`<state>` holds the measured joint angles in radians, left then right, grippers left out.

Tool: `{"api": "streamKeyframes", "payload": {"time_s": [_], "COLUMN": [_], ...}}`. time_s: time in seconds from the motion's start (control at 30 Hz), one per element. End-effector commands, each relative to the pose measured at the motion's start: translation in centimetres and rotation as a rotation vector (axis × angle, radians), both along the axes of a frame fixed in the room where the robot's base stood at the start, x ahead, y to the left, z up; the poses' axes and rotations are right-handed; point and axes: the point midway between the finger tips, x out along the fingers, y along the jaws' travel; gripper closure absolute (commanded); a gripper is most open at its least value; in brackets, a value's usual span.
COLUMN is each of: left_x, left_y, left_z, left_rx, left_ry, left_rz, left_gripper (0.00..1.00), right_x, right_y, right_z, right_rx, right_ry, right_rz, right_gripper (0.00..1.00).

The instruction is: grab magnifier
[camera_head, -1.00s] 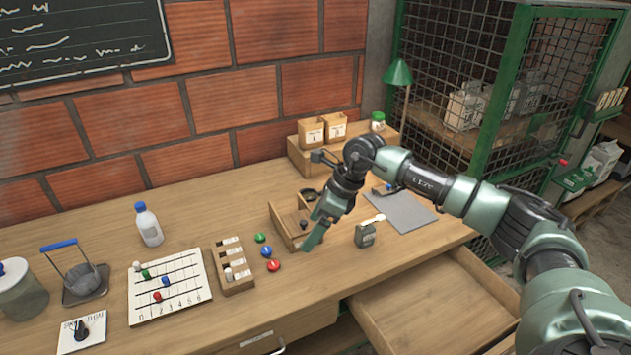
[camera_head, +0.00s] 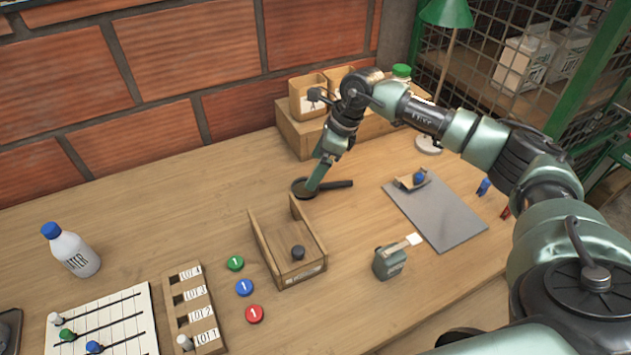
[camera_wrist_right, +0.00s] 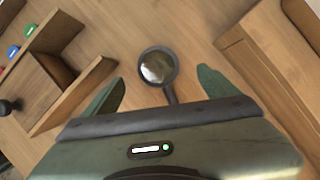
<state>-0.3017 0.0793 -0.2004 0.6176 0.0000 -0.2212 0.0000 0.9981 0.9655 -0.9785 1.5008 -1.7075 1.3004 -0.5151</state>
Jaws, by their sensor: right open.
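The magnifier (camera_head: 305,188) lies on the table behind the small wooden box, its round dark-rimmed lens to the left and its dark handle pointing right. In the head view my right gripper (camera_head: 312,186) is down at the magnifier and hides part of its lens. In the right wrist view the magnifier (camera_wrist_right: 158,68) shows between and slightly ahead of the two green fingers of my right gripper (camera_wrist_right: 160,88), which are wide apart. Its handle runs back toward the palm. I see no contact between fingers and magnifier. My left gripper is not in view.
An open wooden box (camera_head: 283,268) with a dark knob stands in front of the magnifier. A wooden riser (camera_head: 303,137) with small boxes stands behind it. A grey mat (camera_head: 450,225) and a small grey-green container (camera_head: 388,263) are to the right. Bare table lies left of the magnifier.

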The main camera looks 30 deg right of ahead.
Motion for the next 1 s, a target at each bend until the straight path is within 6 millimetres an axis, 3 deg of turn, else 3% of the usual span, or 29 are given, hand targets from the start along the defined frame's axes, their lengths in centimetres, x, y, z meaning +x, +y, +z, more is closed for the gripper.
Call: {"api": "streamKeyframes", "payload": {"time_s": [0.43, 0.73, 1.0], "left_x": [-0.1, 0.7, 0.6], "left_y": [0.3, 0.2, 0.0], "left_z": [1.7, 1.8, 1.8], "left_rx": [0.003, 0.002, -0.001], "left_ry": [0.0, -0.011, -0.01], "left_rz": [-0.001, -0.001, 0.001], "left_gripper": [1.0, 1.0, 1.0], "right_x": [1.1, 1.3, 1.3], "right_y": [1.8, 2.0, 2.0], "right_z": [-5.4, -6.0, -6.0], "right_rx": [0.0, 0.0, 0.0], "right_ry": [0.003, 0.0, 0.0], "right_rz": [0.0, 0.001, 0.001], "right_gripper": [0.11, 0.11, 0.78]}}
